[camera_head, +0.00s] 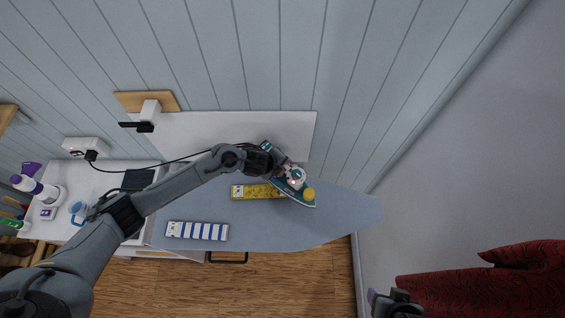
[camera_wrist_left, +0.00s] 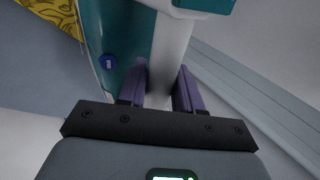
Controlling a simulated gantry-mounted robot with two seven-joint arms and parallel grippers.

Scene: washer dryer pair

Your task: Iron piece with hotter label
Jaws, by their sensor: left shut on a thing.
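My left gripper (camera_head: 291,172) is shut on the handle of a teal and white iron (camera_head: 296,190). In the left wrist view the gripper's purple fingers (camera_wrist_left: 160,88) stand on either side of the iron's white handle (camera_wrist_left: 172,45). The iron is over the right part of the ironing board (camera_head: 345,212), at the right end of a yellow patterned cloth piece (camera_head: 258,191). I cannot tell whether it touches the cloth. A blue and white striped piece (camera_head: 197,231) lies nearer the front. Both pieces have a small pale label at the left end, too small to read.
A dark part of my right arm shows at the bottom edge; its fingers are unclear. A black cord runs from the wall socket (camera_head: 88,150) towards the iron. Bottles and a blue mug (camera_head: 78,210) stand at the left. A red curtain (camera_head: 490,290) hangs at the lower right.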

